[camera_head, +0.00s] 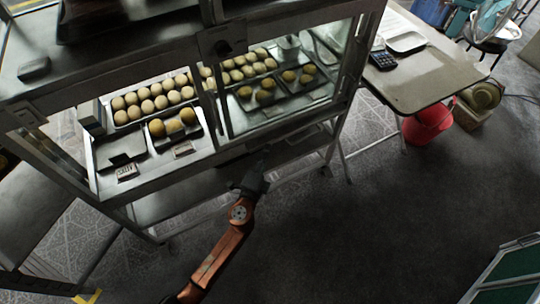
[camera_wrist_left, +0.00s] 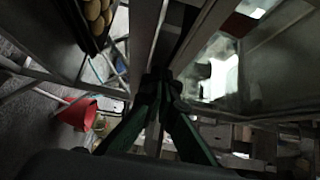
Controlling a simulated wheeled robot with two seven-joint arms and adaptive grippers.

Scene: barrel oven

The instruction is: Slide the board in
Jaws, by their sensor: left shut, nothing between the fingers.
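The glass-fronted display case (camera_head: 172,160) stands across the upper left of the head view. A flat grey panel (camera_head: 175,204) shows below its front edge; I cannot tell whether this is the board or a lower shelf. My left gripper (camera_head: 262,163) is close to the case's lower front edge, shut and empty. I cannot tell whether it touches anything. In the left wrist view its green fingers (camera_wrist_left: 160,82) meet at the tips, in front of long pale rails (camera_wrist_left: 146,35). My right gripper is out of view.
Trays of round buns (camera_head: 150,98) and yellow buns (camera_head: 262,92) lie inside the case. A table (camera_head: 430,75) with a calculator (camera_head: 382,60) stands to the right, with a red bucket (camera_head: 428,125) beside its legs. The dark floor (camera_head: 390,220) in front is clear.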

